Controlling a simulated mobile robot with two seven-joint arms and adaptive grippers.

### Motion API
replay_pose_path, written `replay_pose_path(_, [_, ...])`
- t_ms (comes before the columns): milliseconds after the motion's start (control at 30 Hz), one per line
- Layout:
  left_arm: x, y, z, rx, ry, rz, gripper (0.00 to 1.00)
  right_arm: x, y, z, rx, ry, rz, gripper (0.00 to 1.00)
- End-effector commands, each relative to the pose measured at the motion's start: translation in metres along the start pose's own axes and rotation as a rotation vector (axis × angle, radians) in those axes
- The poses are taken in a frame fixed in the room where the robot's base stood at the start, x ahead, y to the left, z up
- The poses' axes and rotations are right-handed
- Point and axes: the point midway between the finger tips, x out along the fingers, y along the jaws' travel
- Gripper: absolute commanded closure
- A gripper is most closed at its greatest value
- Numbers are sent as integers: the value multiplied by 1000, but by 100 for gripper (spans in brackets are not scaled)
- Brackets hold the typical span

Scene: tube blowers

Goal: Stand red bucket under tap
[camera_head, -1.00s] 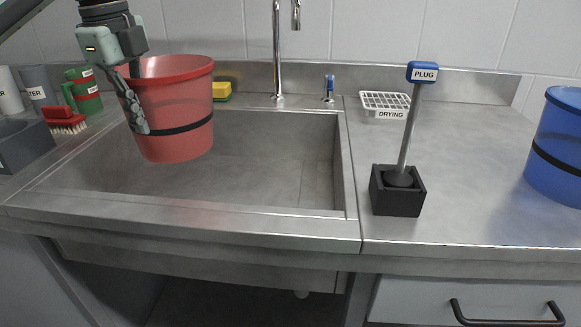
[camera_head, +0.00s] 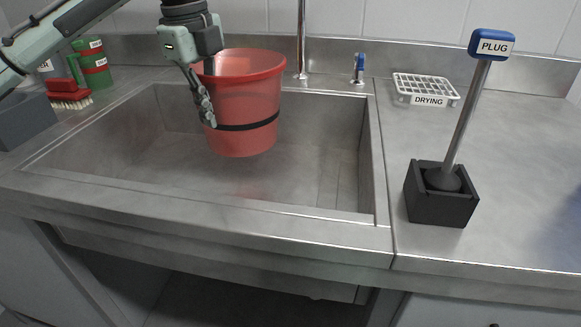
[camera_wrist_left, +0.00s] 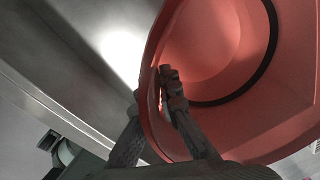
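The red bucket (camera_head: 246,98) hangs upright over the sink basin (camera_head: 330,150), with a dark band around it. My left gripper (camera_head: 210,105) is shut on the bucket's left wall, one finger outside and one inside. In the left wrist view the fingers (camera_wrist_left: 158,100) pinch the rim of the bucket (camera_wrist_left: 215,50), whose inside looks empty. The tap (camera_head: 301,40) rises behind the basin, just right of and behind the bucket; its spout is cut off at the top. My right gripper is not in view.
A blue tap handle (camera_head: 360,65) stands behind the basin. A drying rack (camera_head: 425,88) and a plug plunger (camera_head: 492,45) in a black holder (camera_head: 440,205) are on the right counter. A red brush (camera_head: 68,95) and green containers (camera_head: 97,68) sit at left.

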Motion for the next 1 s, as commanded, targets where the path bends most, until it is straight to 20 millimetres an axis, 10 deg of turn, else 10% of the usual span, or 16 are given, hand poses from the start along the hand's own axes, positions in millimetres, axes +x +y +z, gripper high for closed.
replay_pose_path(400, [57, -48, -72, 4, 0, 0, 100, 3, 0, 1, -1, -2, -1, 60])
replay_pose_path(1000, [106, -50, -81, 3, 0, -2, 100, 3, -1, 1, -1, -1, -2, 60])
